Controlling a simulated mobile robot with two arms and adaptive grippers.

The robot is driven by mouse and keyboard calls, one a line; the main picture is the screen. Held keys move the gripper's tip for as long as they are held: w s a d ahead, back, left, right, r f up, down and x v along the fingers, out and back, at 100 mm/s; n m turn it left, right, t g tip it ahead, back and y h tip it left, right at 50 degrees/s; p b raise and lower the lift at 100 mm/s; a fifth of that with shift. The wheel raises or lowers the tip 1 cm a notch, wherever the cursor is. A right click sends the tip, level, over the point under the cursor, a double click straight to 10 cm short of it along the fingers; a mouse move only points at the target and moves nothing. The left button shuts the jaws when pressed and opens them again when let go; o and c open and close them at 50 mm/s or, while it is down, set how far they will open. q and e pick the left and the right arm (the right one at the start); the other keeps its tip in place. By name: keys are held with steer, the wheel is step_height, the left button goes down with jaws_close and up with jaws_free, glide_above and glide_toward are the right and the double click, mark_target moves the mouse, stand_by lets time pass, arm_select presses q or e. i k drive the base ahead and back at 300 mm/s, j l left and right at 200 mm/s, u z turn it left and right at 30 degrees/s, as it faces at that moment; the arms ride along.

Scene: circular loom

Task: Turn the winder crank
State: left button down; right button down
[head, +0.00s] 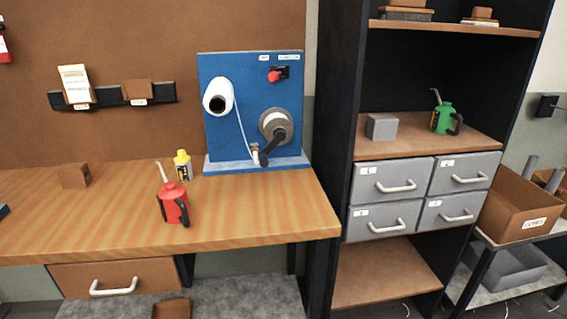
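The winder is a blue upright panel (235,85) on a blue base at the right end of the wooden workbench. A white spool (219,96) sits at its upper left, with a thin white thread running down to the right. A grey round winding drum (277,125) is at the right. The dark winder crank (271,146) reaches from the drum down to the left, its end near a small brown part by the base. A red knob (274,76) is on a black switch at the top right. Neither of my grippers is in the head view.
A red oil can (174,204) and a yellow bottle (182,164) stand on the workbench (250,215) left of the winder. A brown block (74,175) is farther left. A dark shelf unit (339,120) with grey drawers (391,181) stands right. The bench front before the winder is clear.

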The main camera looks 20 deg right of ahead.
mark_target(280, 136)
steer(key=i+l, duration=0.25)
steer(key=l, duration=0.2)
steer(key=i+l, duration=0.25)
steer(key=l, duration=0.15)
steer(key=i+l, duration=0.25)
steer(key=l, duration=0.2)
steer(key=j+u, duration=0.05)
